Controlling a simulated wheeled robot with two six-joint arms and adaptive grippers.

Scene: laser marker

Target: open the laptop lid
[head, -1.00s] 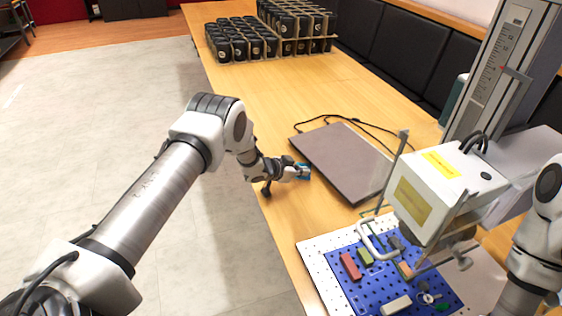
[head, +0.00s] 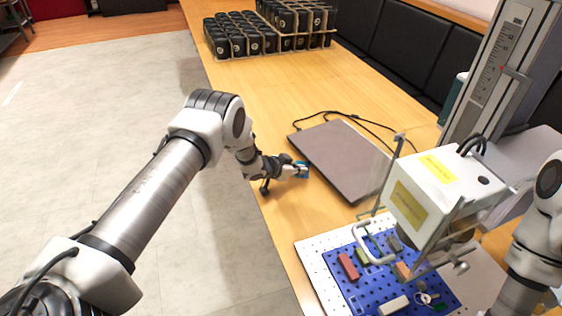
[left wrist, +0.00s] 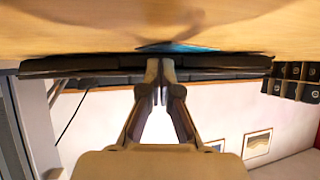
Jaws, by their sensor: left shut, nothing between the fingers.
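The laptop (head: 345,160) lies closed and flat on the wooden table, a dark grey-brown slab. My left gripper (head: 302,170) is at the laptop's near left edge, low over the table, with blue fingertips. In the left wrist view the picture is upside down; the laptop (left wrist: 85,65) shows as a thin dark edge, with the shut, empty left fingers (left wrist: 160,75) right in front of it. I cannot tell whether the fingertips touch the edge or lie under the lid. My right arm shows at the right edge of the head view, but its gripper is out of frame.
A laser marker head (head: 430,195) with a clear guard stands right of the laptop. A blue pegboard (head: 345,290) with small blocks lies in front. A black cable (head: 365,122) runs behind the laptop. Crates of black cups (head: 240,40) stand far back; table between is clear.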

